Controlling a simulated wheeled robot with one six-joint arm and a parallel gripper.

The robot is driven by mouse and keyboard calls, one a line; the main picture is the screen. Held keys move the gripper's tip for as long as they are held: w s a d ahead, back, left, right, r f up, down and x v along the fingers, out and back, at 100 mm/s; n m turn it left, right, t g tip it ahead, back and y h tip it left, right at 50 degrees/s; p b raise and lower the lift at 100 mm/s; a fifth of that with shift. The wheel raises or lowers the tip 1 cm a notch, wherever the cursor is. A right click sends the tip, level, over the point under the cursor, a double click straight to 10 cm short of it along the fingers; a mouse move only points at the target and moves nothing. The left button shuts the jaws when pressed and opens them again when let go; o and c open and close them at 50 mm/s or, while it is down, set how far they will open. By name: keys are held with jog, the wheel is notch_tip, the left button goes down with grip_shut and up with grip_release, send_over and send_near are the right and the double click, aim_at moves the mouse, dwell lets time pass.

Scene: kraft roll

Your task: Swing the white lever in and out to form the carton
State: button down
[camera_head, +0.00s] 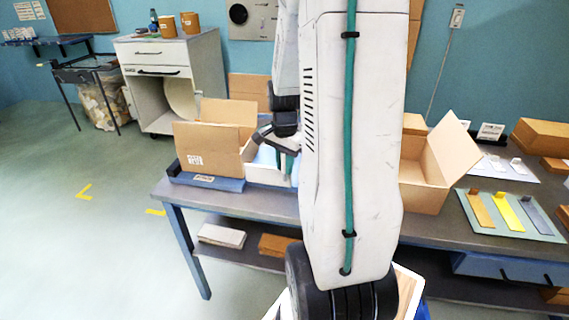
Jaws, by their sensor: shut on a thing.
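A brown carton (208,148) with a printed white label stands on the blue forming fixture (225,184) at the left end of the table. A flap behind it stands up. My gripper (286,162) is at the right side of this carton, pointing down, with teal fingertips beside a white part of the fixture (265,172). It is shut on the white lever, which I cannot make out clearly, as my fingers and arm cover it. My arm hides the middle of the table.
An open carton (425,170) stands on the table (270,205) right of my arm. A green mat (508,218) with coloured strips lies farther right. A white cabinet (160,50) stands behind. The floor at left is clear.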

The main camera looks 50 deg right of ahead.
jog(key=c, duration=1.3)
grip_release()
jog(key=shift+a, duration=0.25)
jog(key=shift+d+r, duration=0.1)
jog(key=shift+r, duration=0.05)
notch_tip(320, 180, up, 6)
jog(key=shift+r, duration=0.8)
